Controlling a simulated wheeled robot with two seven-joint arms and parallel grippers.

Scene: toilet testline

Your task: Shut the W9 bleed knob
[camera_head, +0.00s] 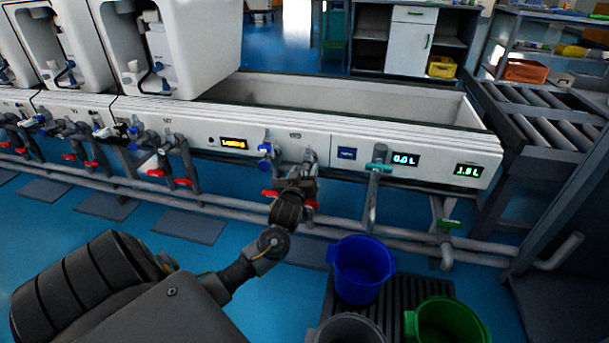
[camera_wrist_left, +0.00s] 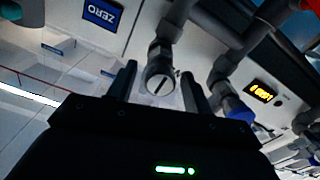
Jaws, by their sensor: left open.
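My left gripper (camera_head: 303,166) is at the grey pipe fittings below that label. In the left wrist view the left gripper (camera_wrist_left: 158,80) is open, with one finger on each side of a round grey knob (camera_wrist_left: 160,84) with a dark slot in its face. This looks like the bleed knob; I cannot tell whether the fingers touch it. In the head view it is mostly hidden by the gripper. My right gripper is not in view.
A blue valve knob (camera_head: 264,150) is just left of the gripper, and red handles (camera_head: 271,194) are below. A ZERO button (camera_head: 347,153) and a teal-handled tap (camera_head: 378,167) are to the right. A blue bucket (camera_head: 362,268) and a green bucket (camera_head: 447,322) stand on the floor.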

